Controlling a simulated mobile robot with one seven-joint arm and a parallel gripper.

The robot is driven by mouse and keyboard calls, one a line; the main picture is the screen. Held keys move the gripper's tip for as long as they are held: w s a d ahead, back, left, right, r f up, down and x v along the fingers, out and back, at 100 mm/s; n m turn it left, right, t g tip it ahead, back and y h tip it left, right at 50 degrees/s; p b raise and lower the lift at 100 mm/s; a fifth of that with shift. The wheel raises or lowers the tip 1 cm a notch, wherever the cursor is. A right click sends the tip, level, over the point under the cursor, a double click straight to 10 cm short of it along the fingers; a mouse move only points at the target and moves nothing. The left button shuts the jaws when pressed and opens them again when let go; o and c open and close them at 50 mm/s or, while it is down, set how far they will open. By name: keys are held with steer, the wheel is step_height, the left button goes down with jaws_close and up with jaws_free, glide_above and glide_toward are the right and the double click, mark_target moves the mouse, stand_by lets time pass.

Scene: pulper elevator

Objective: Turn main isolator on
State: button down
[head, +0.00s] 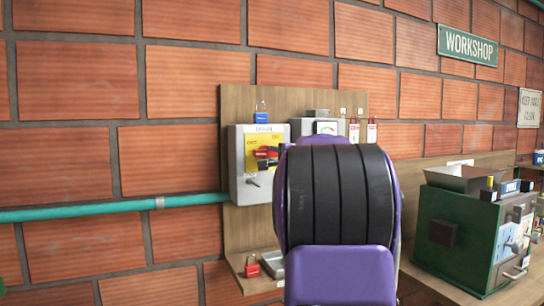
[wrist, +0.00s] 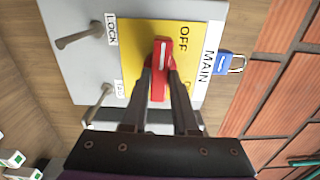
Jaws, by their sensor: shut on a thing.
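The main isolator is a grey box (head: 238,190) on a wooden board, with a yellow plate (wrist: 138,62) on its front. In the wrist view the plate reads OFF, and a MAIN label (wrist: 206,66) sits beside it; a second word is partly hidden by a finger. Its red handle (wrist: 160,48) has a white stripe and lies lengthwise up the wrist picture, crosswise on the upright box. My gripper (wrist: 160,75) is shut on the red handle, one finger on each side.
Metal pegs (wrist: 78,37) stick out beside the LOCK label. A red padlock (head: 252,269) rests on the small shelf below. A green machine (head: 458,235) stands on the bench at right. A teal pipe (head: 110,208) runs along the brick wall.

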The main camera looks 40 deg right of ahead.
steer(key=m+b, duration=0.1)
steer(key=m, duration=0.3)
steer(key=shift+m, duration=0.3)
steer(key=m, duration=0.4)
steer(key=shift+r, duration=0.1)
steer(key=m+p, duration=0.1)
steer(key=m, duration=0.4)
steer(key=shift+m+p, duration=0.85)
steer(key=shift+m, duration=1.05)
steer(key=c, duration=0.7)
jaws_free()
steer(key=shift+s, duration=0.1)
